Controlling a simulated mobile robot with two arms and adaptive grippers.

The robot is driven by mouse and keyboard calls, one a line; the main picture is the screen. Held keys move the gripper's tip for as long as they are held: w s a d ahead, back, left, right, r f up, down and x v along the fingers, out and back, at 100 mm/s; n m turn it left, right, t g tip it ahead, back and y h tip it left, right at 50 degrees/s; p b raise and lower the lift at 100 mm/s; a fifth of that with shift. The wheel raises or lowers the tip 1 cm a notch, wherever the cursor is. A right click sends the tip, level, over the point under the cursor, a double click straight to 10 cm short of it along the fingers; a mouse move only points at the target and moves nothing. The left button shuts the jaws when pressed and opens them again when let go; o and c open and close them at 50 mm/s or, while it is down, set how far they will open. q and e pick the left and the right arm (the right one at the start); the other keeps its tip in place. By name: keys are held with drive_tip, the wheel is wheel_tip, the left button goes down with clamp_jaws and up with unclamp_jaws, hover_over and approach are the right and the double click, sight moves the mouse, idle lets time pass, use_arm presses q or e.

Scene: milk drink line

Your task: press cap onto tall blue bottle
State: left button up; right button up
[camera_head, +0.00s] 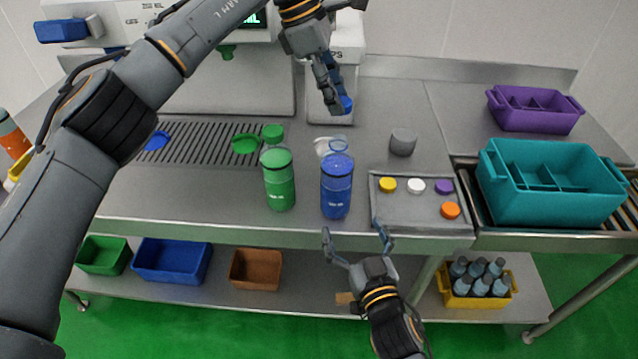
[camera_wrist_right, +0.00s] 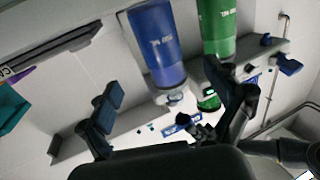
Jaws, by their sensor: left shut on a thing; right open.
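The tall blue bottle (camera_head: 336,197) stands upright near the front edge of the steel table. It also shows in the right wrist view (camera_wrist_right: 158,45), where the picture is turned over. My left gripper (camera_head: 337,106) is shut on a small bright blue piece (camera_head: 346,104) that looks like the cap. It is above and behind the bottle, apart from it, in front of the machine. My right gripper (camera_head: 355,238) is open and empty in front of the table edge, its fingers spread toward the bottle. I cannot tell clearly what tops the bottle.
A green bottle (camera_head: 279,187) stands just left of the blue one. A grey tray (camera_head: 405,212) with yellow, white, purple and orange caps lies to the right. A grey cylinder (camera_head: 403,142) stands behind it. Teal (camera_head: 553,190) and purple (camera_head: 535,115) crates are far right.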

idle(0.3)
drive_tip(key=x, duration=1.2)
drive_tip(key=shift+c, duration=0.2)
drive_tip(key=c, duration=1.8)
use_arm(q)
hover_over(338, 138)
drive_tip(key=a, duration=0.1)
drive_tip(key=shift+f, duration=2.45)
use_arm(e)
drive_tip(key=shift+o, duration=0.2)
use_arm(q)
drive_tip(key=shift+f, duration=0.85)
drive_tip(key=shift+f, duration=0.65)
